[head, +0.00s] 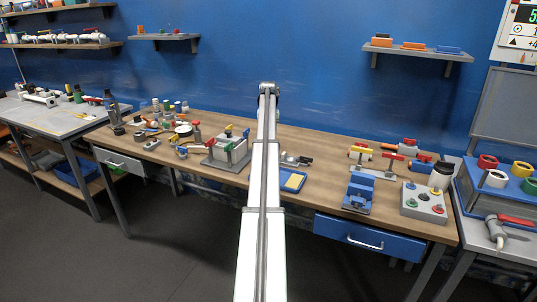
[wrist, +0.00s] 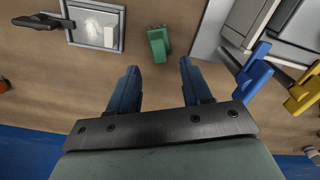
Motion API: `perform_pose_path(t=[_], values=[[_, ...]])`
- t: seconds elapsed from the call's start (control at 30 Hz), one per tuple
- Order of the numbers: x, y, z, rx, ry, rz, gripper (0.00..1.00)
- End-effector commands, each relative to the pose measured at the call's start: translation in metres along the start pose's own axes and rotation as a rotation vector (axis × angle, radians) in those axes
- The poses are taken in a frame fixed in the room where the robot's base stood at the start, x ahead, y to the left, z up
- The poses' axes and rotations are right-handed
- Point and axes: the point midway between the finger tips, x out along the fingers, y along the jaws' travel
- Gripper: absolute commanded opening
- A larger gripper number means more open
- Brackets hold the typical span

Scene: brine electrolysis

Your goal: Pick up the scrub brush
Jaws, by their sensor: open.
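My gripper (wrist: 158,68) is open in the wrist view, its two blue fingers apart with nothing between them. A small green object (wrist: 158,42) lies on the wooden bench just beyond the fingertips, roughly in line with the gap. It may be the scrub brush, but I cannot make out bristles. In the head view my own arm hides that part of the bench, and the fingers do not show clearly.
A grey-framed plate (wrist: 95,27) and a black-handled tool (wrist: 40,22) lie left of the green object in the wrist view. A grey fixture with blue (wrist: 252,72) and yellow (wrist: 303,90) handles stands right. In the head view, a blue tray (head: 291,188) lies right of my arm.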

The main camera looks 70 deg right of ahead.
Motion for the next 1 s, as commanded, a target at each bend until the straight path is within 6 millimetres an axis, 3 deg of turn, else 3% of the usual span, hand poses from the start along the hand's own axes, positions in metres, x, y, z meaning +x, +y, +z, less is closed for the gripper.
perform_pose_path(t=[0.1, 0.37, 0.7, 0.93, 1.0], values=[[0.015, 0.0, 0.0, 0.0, 0.0, 0.0, 0.49], [0.028, 0.0, 0.002, 0.001, 0.0, 0.0, 0.49], [0.068, 0.001, 0.004, 0.001, 0.0, 0.0, 0.49], [0.07, 0.001, 0.003, 0.001, 0.001, 0.0, 0.49], [0.07, 0.001, 0.003, 0.001, 0.001, 0.0, 0.44]])
